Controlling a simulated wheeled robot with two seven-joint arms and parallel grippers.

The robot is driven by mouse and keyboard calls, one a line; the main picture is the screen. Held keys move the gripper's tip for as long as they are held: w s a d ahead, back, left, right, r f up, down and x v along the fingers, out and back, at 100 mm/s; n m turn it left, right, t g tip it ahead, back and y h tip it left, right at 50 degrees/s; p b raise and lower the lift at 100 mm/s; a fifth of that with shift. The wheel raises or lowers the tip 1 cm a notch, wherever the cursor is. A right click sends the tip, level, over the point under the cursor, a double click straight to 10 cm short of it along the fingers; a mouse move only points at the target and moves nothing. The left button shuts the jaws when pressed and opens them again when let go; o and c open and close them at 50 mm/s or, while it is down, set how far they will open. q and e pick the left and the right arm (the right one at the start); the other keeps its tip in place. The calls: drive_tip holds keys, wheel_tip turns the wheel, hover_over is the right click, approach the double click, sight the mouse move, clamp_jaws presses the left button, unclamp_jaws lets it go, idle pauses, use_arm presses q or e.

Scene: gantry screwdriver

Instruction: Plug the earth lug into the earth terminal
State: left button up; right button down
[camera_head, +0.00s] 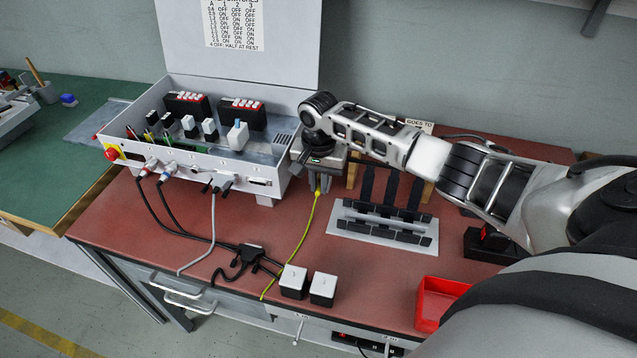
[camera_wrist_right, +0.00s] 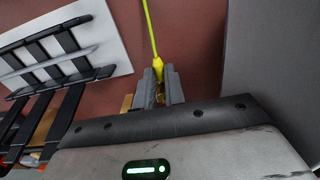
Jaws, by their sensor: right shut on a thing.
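My right gripper (camera_head: 318,184) is beside the right end of the grey control box (camera_head: 187,165), pointing down over the red-brown bench. It is shut on the yellow earth lug, and the yellow lead (camera_head: 304,231) runs from it down to the bench's front edge. In the right wrist view the lug (camera_wrist_right: 158,68) sits between the fingertips (camera_wrist_right: 163,84), its lead running away upward. The lug's metal end is mostly hidden by the fingers. I cannot make out the earth terminal in either view. My left gripper does not show.
A white rack with black strips (camera_head: 382,228) stands right of my gripper. Two white-topped blocks (camera_head: 308,287) and a black connector (camera_head: 250,258) lie near the front edge. A red bin (camera_head: 437,298) is at the right. Dark and grey cables cross the front of the bench.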

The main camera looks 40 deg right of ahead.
drive_tip(key=shift+w+d, duration=0.2)
drive_tip(key=shift+d, duration=0.05)
idle(0.3)
drive_tip(key=c, duration=1.4)
unclamp_jaws()
drive_tip(key=shift+r+p, duration=1.45)
drive_tip(key=shift+p, duration=0.1)
drive_tip(key=shift+r+p, duration=1)
drive_tip(key=shift+r, duration=0.35)
drive_tip(key=shift+f, duration=0.1)
